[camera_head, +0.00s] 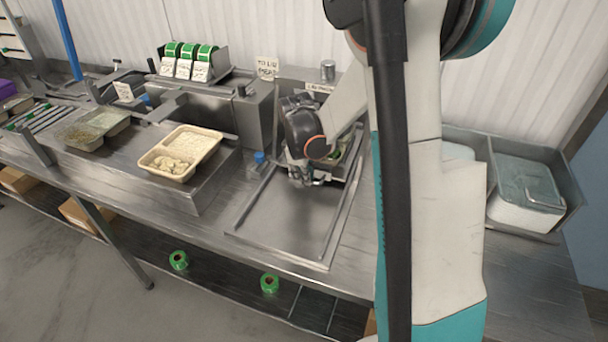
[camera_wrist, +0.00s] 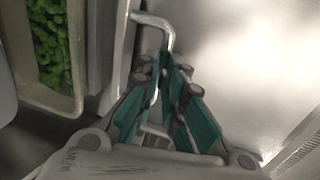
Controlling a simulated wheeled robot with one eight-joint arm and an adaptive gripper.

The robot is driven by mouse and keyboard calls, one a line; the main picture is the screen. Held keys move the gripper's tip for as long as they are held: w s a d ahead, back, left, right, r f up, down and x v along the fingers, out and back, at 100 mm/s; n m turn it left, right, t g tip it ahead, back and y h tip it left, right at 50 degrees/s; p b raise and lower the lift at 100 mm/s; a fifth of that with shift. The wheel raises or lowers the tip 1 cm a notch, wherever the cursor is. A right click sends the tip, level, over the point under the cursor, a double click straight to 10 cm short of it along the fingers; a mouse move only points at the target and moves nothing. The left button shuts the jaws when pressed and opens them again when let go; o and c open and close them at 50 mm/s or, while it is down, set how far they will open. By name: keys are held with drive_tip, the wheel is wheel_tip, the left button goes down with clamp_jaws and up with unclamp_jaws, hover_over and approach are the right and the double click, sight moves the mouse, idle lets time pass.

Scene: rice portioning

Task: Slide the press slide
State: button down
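The press slide (camera_head: 347,172) sits at the back of a long metal bed with side rails. It carries a cream tray of green food (camera_wrist: 50,45), seen at the left in the wrist view. Its bent metal handle (camera_head: 319,182) sticks out at the front and also shows in the wrist view (camera_wrist: 158,22). My gripper (camera_head: 303,178) is at that handle, its fingers (camera_wrist: 166,72) drawn close together with the rod between them. The exact contact is partly hidden by the fingers, and my arm covers part of the slide in the head view.
The bed (camera_head: 285,215) in front of the slide is bare between its rails. A divided rice tray (camera_head: 203,145) stands on a raised metal platform to the left. Label rolls (camera_head: 190,52) stand behind. A lidded white container (camera_head: 525,205) is at the right.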

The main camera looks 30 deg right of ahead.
drive_tip(key=s+a, duration=1.7)
drive_tip(key=a, duration=0.4)
drive_tip(key=shift+a+b, duration=0.2)
drive_tip(key=shift+b, duration=0.25)
drive_tip(key=c, duration=1.7)
unclamp_jaws()
drive_tip(key=shift+s+a, duration=0.1)
drive_tip(key=shift+a, duration=0.1)
drive_tip(key=shift+d, duration=0.1)
drive_tip(key=r, duration=0.4)
drive_tip(key=s+a+r, duration=0.1)
drive_tip(key=r, duration=0.6)
drive_tip(key=shift+s+a+r, duration=0.15)
drive_tip(key=shift+a+r, duration=0.2)
drive_tip(key=shift+a, duration=0.05)
